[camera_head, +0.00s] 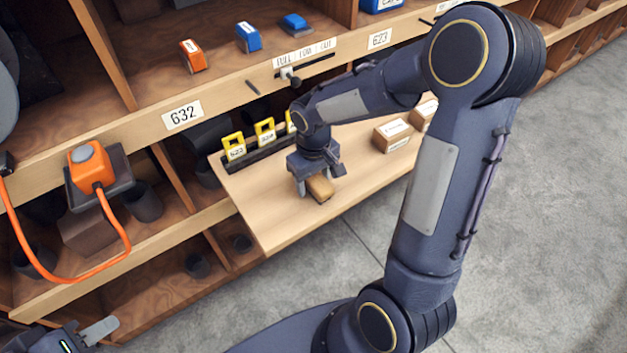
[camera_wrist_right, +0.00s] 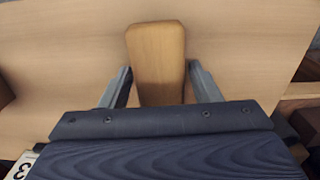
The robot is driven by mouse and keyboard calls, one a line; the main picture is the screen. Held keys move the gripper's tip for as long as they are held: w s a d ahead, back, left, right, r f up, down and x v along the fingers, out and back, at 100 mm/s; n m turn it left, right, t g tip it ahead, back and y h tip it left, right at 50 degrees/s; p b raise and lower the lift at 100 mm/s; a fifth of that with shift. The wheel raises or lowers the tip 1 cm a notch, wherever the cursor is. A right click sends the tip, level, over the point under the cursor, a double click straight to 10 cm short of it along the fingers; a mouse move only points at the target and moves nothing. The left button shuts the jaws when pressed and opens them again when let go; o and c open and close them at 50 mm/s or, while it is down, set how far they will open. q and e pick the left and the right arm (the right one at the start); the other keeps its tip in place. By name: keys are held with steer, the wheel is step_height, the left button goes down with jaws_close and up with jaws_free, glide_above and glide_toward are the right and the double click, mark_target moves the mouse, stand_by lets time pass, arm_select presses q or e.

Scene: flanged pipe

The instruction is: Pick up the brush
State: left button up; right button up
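The brush (camera_head: 320,188) shows as a light wooden block lying on the pull-out wooden shelf (camera_head: 280,228). Its rounded wooden top (camera_wrist_right: 156,55) also shows in the right wrist view; no bristles are visible. My right gripper (camera_head: 318,181) is over the brush, pointing down, with one finger on each side. In the wrist view, the fingers (camera_wrist_right: 160,82) are open, with narrow gaps to the brush's sides. The near end of the brush is hidden by the gripper body. My left gripper (camera_head: 88,336) is at the bottom left corner, far from the brush, and partly cut off.
Yellow-handled tags (camera_head: 234,147) stand in a dark rack at the shelf's back left. Small cardboard boxes (camera_head: 393,135) stand to the right. An orange device (camera_head: 91,165) with a looping cable is on the left. The shelf's front left is clear.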

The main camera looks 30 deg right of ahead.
steer(key=c, duration=0.9)
steer(key=shift+r, duration=0.1)
